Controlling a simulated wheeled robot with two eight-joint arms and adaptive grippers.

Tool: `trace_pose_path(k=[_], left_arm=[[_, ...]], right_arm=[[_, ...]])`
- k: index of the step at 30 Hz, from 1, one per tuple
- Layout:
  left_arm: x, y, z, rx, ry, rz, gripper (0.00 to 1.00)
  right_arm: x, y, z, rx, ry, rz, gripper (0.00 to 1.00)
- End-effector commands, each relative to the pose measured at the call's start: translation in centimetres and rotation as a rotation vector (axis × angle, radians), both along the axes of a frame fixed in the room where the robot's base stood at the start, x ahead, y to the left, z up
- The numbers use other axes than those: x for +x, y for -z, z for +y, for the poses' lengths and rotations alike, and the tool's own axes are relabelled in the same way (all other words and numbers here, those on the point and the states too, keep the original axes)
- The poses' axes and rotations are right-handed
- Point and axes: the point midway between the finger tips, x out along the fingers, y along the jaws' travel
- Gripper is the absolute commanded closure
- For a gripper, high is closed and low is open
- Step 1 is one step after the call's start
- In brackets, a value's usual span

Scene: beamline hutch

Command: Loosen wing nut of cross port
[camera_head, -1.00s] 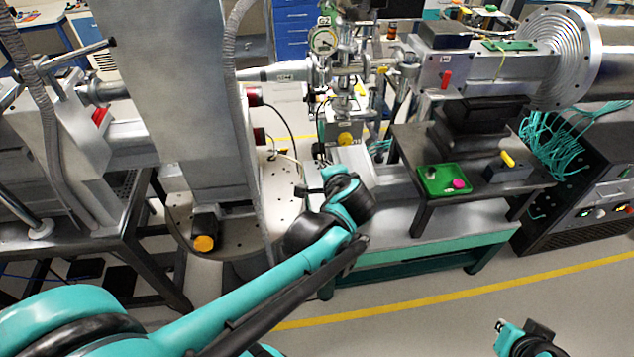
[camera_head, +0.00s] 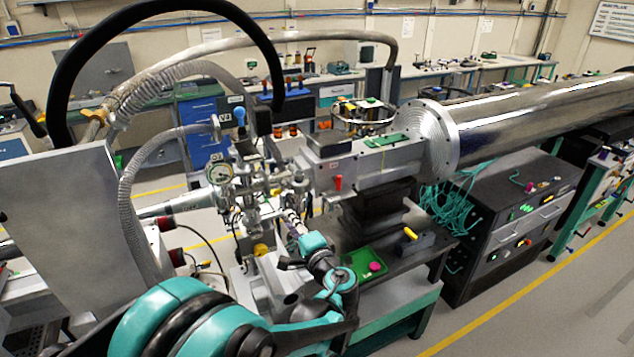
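The metal cross port assembly (camera_head: 256,182) stands left of the middle of the head view, with a round gauge (camera_head: 219,173) on its left side. The wing nut is too small to tell apart among its clamps and fittings. My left arm comes in from the lower left and bends up in front of the port. My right gripper is not in view.
A green tray (camera_head: 354,270) with a pink piece lies on the dark stand right of my wrist. A large steel pipe (camera_head: 540,108) extends right. Floor at the lower right is clear.

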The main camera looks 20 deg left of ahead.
Motion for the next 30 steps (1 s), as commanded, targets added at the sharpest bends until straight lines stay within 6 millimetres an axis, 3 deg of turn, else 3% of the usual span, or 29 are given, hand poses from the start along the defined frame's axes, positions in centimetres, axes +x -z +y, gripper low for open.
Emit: trace_pose_path(k=[1, 5, 19, 30], left_arm=[[0.6, -1.5, -0.2, 0.032, 0.001, -0.021, 0.76], [1.3, -2.3, -0.3, 0.078, 0.002, -0.053, 0.76], [5.6, -2.2, 4.7, 0.082, 0.001, -0.055, 0.76], [6.3, -2.2, 5.5, 0.082, 0.004, -0.055, 0.76]], right_arm=[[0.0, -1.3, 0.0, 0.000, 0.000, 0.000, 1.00], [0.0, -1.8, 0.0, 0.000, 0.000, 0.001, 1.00], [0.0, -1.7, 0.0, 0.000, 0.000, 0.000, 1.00], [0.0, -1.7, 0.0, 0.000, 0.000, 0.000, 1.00]])
